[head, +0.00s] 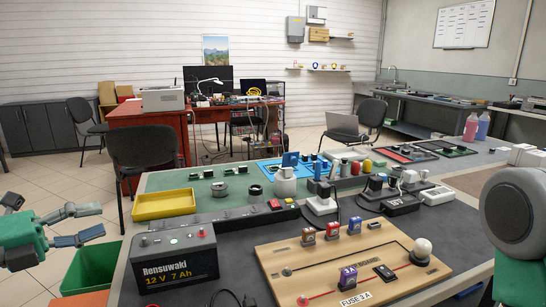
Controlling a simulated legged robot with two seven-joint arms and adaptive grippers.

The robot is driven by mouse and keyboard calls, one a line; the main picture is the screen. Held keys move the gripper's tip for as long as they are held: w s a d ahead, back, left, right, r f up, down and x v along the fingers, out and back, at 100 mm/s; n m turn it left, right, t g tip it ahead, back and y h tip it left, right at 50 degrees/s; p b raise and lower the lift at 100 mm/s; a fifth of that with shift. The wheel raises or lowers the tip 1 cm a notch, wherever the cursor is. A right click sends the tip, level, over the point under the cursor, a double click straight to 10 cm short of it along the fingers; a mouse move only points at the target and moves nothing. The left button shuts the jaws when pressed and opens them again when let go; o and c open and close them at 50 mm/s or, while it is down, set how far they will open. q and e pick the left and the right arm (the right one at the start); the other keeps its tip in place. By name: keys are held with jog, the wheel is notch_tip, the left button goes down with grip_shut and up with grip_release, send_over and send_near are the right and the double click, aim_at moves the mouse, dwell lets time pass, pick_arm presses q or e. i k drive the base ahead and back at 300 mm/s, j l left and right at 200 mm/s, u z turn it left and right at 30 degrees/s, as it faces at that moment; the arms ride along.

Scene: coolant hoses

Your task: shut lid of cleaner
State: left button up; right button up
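A small white rounded unit (285,183) stands on the table past the battery. A blue flap (290,159) shows upright just above and behind it. I take this as the cleaner with a raised lid, but it is small and I cannot be sure.
A black battery (175,257) and a wooden fuse board (350,262) fill the table's front. A yellow tray (164,204) lies at the left. Chargers and plugs crowd the right of the white unit. A green bin (90,268) stands on the floor below my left gripper.

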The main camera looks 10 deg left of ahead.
aim_at(289, 159)
jog(key=i+l, duration=0.45)
jog(key=l, duration=0.15)
jog(key=i+l, duration=0.4)
jog(key=l, duration=0.15)
